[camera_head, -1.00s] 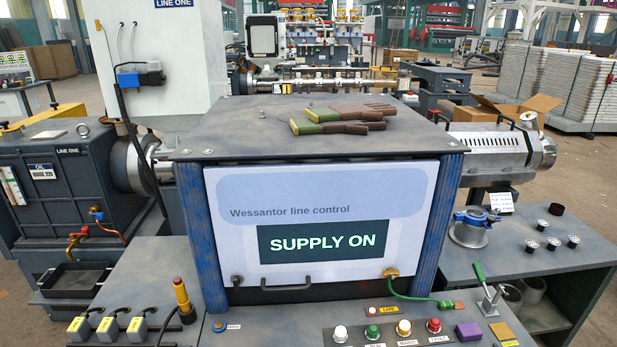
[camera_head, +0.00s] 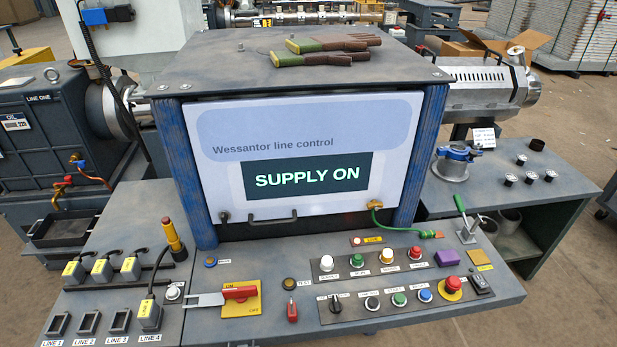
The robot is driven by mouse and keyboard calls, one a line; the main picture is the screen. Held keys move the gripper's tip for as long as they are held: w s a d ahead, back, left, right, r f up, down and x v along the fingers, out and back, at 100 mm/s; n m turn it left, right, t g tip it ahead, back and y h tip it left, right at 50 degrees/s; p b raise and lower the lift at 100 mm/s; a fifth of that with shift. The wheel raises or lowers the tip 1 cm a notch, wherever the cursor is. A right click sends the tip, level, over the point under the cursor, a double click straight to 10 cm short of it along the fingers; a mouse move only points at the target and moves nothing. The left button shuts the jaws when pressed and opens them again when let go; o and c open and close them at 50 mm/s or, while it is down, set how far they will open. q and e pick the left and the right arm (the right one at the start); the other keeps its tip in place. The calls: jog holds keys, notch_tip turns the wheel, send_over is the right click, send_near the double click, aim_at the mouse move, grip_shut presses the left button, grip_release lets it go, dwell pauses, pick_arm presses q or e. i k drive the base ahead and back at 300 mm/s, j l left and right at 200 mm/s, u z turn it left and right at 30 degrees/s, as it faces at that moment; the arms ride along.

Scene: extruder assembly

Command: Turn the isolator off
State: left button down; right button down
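What looks like the isolator is a red handle (camera_head: 239,292) on a yellow plate (camera_head: 242,309), on the front control panel. The handle lies roughly level across the plate. Small lettering above it seems to read ON, and lettering at the lower right seems to read LIFT. A pale metal forked piece (camera_head: 198,301) reaches from the left up to the plate; I cannot tell whether it is fixed to the handle. The screen (camera_head: 307,176) above reads SUPPLY ON. Neither of my grippers is in view.
Plugs on cables (camera_head: 150,313) and empty sockets (camera_head: 88,323) are left of the plate. A small red key-like part (camera_head: 292,310), several push buttons and a red mushroom button (camera_head: 453,285) are right. Gloves (camera_head: 330,47) lie on the cabinet top.

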aim_at(240, 294)
jog(key=i+l+u, duration=0.1)
jog(key=u, duration=0.35)
jog(key=i+l+u, duration=0.1)
jog(key=u, duration=0.3)
jog(key=i+l+u, duration=0.1)
jog(key=u, duration=0.35)
